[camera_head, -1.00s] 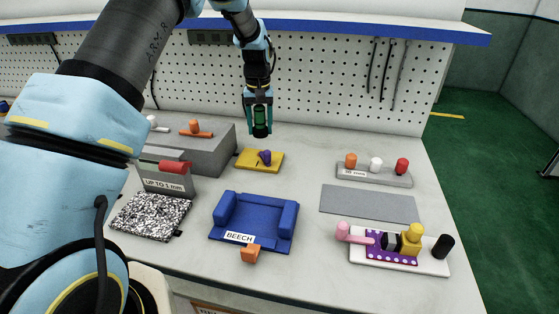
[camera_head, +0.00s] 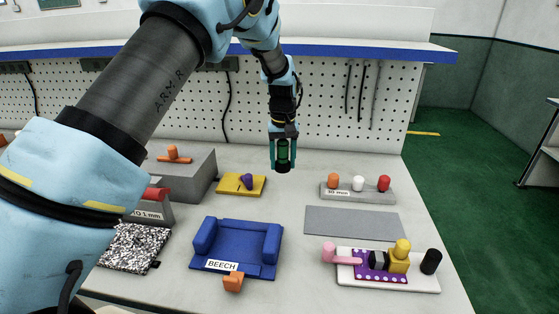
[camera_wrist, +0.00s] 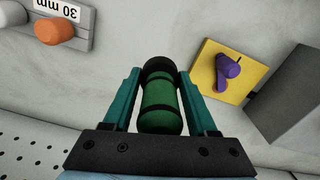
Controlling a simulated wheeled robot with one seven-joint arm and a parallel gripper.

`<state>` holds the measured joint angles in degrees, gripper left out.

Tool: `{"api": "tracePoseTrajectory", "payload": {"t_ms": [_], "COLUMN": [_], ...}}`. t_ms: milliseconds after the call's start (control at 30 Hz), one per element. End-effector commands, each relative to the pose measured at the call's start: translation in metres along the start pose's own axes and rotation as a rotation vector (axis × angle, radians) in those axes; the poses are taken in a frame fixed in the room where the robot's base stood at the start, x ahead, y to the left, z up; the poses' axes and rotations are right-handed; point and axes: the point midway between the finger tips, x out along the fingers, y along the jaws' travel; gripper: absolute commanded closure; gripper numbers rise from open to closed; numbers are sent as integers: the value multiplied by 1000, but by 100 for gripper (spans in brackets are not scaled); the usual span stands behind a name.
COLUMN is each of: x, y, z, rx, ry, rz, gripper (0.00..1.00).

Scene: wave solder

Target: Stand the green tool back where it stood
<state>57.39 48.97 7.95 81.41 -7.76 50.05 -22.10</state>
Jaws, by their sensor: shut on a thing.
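My gripper (camera_head: 283,155) is shut on the green tool (camera_head: 283,150), a green cylinder with dark bands and a dark end. It is held upright above the back of the bench, between the yellow plate and the grey 30 mm rack. In the wrist view the green tool (camera_wrist: 160,103) lies between the two teal fingers, its dark end away from the palm. The grey 30 mm rack (camera_head: 352,196) holds an orange, a white and a red peg. The yellow plate (camera_head: 256,187) bears a purple piece (camera_head: 247,181). No surface touches the tool's lower end.
A blue BEECH cradle (camera_head: 238,240) with an orange block (camera_head: 233,282) stands in front. A grey mat (camera_head: 352,223) lies bare at right. A white tray (camera_head: 425,280) holds a purple dotted piece and other parts. A grey block (camera_head: 190,180) stands at left. A pegboard closes the back.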

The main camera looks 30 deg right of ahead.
Motion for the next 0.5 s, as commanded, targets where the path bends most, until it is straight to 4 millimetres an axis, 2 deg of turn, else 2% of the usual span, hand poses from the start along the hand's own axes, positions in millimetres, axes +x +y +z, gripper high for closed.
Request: {"api": "tracePoseTrajectory", "payload": {"t_ms": [167, 500], "x": [0, 32], "y": [0, -1], "z": [0, 0], "rx": [0, 0], "ry": [-1, -1], "rz": [0, -1], "gripper": [100, 100]}}
